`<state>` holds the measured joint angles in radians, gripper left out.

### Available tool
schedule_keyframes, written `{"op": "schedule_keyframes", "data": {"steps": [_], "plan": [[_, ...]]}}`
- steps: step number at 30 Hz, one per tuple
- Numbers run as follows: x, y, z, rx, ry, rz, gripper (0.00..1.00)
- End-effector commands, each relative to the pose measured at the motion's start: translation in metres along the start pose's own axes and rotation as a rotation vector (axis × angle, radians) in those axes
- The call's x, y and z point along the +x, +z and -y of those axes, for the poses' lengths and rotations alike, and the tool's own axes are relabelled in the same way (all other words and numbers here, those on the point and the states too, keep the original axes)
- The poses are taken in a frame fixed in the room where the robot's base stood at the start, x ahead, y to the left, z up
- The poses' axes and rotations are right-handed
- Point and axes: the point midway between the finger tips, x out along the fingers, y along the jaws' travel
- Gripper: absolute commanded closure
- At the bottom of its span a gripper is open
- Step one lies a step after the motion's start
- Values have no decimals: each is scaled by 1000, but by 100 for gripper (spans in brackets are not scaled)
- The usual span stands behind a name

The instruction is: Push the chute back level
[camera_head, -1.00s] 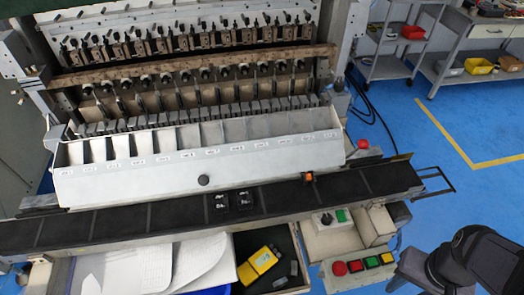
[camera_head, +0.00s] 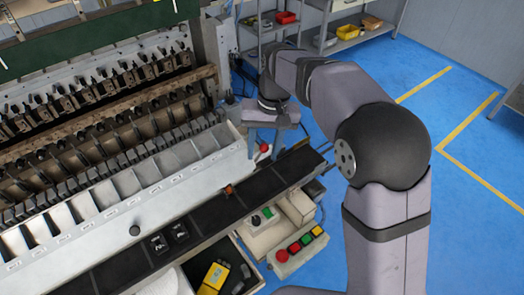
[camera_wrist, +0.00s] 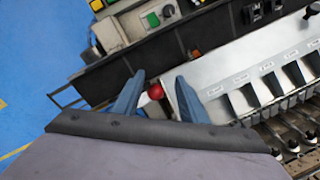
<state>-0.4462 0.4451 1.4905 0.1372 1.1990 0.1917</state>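The chute (camera_head: 105,228) is a long pale metal trough with a row of labelled compartments along the front of the winder. Its front panel has a dark round knob (camera_head: 134,230). I cannot tell its exact tilt. The wrist view shows the chute's near end (camera_wrist: 215,85) to the right of the fingers. A red ball knob (camera_head: 264,148) stands by the chute's right end. In the wrist view the red knob (camera_wrist: 155,91) appears between the blue fingers. My gripper (camera_wrist: 160,75) is open and empty, with its fingers apart. In the head view my gripper (camera_head: 263,142) is beside the chute's right end.
A black belt (camera_head: 265,188) runs along the chute's front, with small black parts (camera_head: 170,238) on it. A control box with coloured buttons (camera_head: 298,246) stands in front. The winder's coil heads (camera_head: 90,150) are behind the chute. Blue floor is clear to the right.

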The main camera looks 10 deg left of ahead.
Motion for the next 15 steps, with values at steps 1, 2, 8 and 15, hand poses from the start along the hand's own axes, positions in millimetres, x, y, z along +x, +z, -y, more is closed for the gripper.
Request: {"op": "schedule_keyframes", "data": {"steps": [1, 2, 8, 15], "plan": [[-9, -6, -1, 9, 7, -10, 61], [-12, -8, -2, 12, 11, -14, 61], [-21, -15, -3, 27, 24, -22, 61], [-15, -15, -3, 28, 25, -21, 61]]}}
